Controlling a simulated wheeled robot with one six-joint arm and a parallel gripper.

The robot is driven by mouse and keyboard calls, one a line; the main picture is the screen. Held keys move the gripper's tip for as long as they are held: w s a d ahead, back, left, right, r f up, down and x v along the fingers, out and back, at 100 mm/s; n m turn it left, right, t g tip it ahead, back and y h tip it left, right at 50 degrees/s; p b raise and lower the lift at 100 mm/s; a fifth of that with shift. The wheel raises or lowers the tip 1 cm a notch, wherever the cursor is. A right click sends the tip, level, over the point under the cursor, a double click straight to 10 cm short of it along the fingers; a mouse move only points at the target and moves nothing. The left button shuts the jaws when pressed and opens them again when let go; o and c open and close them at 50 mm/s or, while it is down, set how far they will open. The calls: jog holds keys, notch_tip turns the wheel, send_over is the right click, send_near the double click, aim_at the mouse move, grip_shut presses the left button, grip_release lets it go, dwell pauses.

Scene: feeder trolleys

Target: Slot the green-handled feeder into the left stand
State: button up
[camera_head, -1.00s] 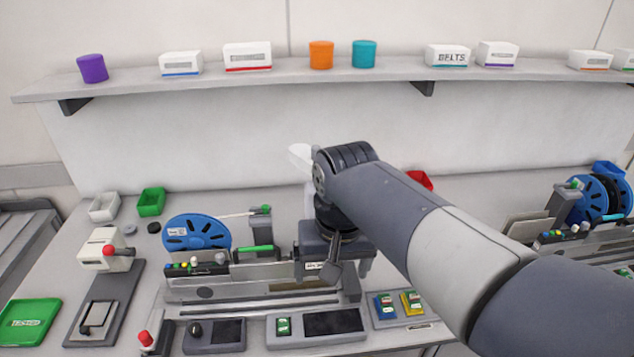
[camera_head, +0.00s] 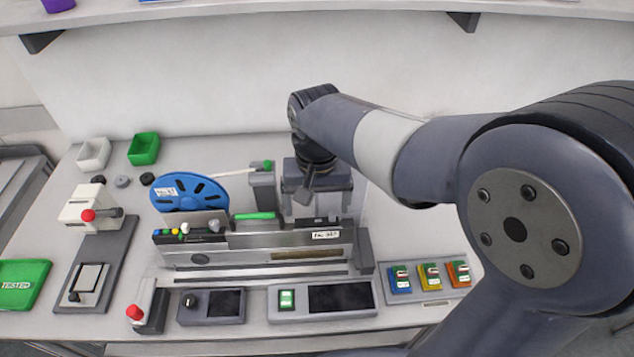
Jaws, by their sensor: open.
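The green-handled feeder (camera_head: 222,243) stands upright and lengthwise along the left stand (camera_head: 250,283), with its green handle (camera_head: 253,216) on top. A blue reel (camera_head: 190,190) is at its rear left, and several coloured buttons and a white label are on its body. The stand's dark end post (camera_head: 364,252) is at the feeder's right end. I cannot tell whether the feeder is fully seated. My gripper (camera_head: 317,206) points down, open and apparently empty, behind and above the feeder's right part. Its fingertips are partly hidden by the feeder.
A grey post with a green knob (camera_head: 263,187) stands close left of my gripper. Control boxes (camera_head: 322,297) and coloured switches (camera_head: 429,276) line the front. A red-knobbed press (camera_head: 97,212), a green tray (camera_head: 22,283) and small bins (camera_head: 143,148) are left. A shelf overhangs the back.

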aim_at(304, 222)
jog(key=shift+f, duration=1.85)
jog(key=shift+c, duration=0.4)
jog(key=c, duration=1.4)
jog(key=shift+a+r, duration=0.1)
jog(key=shift+a, duration=0.4)
jog(key=shift+s+a, duration=0.1)
jog(key=shift+a, duration=0.75)
jog(key=o, duration=1.8)
jog(key=shift+d, duration=0.1)
jog(key=shift+c, duration=0.2)
